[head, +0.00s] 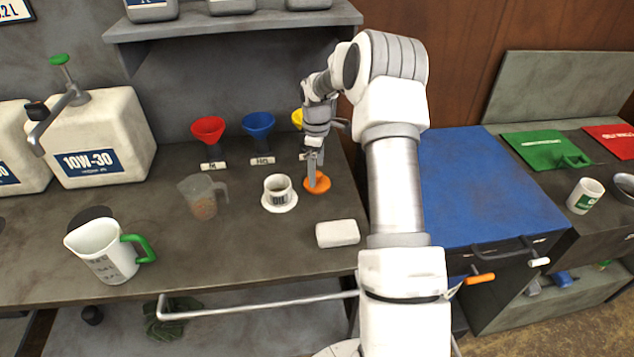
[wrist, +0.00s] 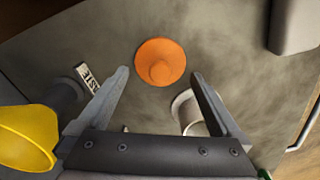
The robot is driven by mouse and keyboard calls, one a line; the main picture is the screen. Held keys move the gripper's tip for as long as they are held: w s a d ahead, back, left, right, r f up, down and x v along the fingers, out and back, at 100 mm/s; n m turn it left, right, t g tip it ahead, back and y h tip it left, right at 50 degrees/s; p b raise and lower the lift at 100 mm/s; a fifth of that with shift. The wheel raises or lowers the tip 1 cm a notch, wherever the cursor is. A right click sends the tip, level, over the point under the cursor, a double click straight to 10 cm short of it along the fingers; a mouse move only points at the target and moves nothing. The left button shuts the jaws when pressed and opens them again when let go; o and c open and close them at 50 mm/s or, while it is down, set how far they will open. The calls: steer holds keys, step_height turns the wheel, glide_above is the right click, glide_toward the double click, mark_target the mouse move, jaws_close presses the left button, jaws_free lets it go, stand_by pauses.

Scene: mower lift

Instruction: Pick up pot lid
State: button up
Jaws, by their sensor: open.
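The pot lid (head: 317,184) is a round orange disc with a raised knob, lying on the dark bench right of the white pot marked OIL (head: 278,197). The lid also shows in the wrist view (wrist: 160,52), at the upper middle. My gripper (head: 315,172) is open and points down over the lid, hiding part of it in the head view. In the wrist view my gripper (wrist: 160,76) has its two fingers spread on either side of the lid's lower part. Nothing is between the fingers; the exact height above the lid is hard to tell.
A white block (head: 337,233) lies in front of the lid. Red (head: 208,129), blue (head: 258,124) and yellow (wrist: 25,140) funnels stand behind. A clear jug (head: 203,200) is left.

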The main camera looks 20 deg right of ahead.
steer(key=shift+f, duration=1.45)
steer(key=c, duration=1)
steer(key=shift+r, duration=0.1)
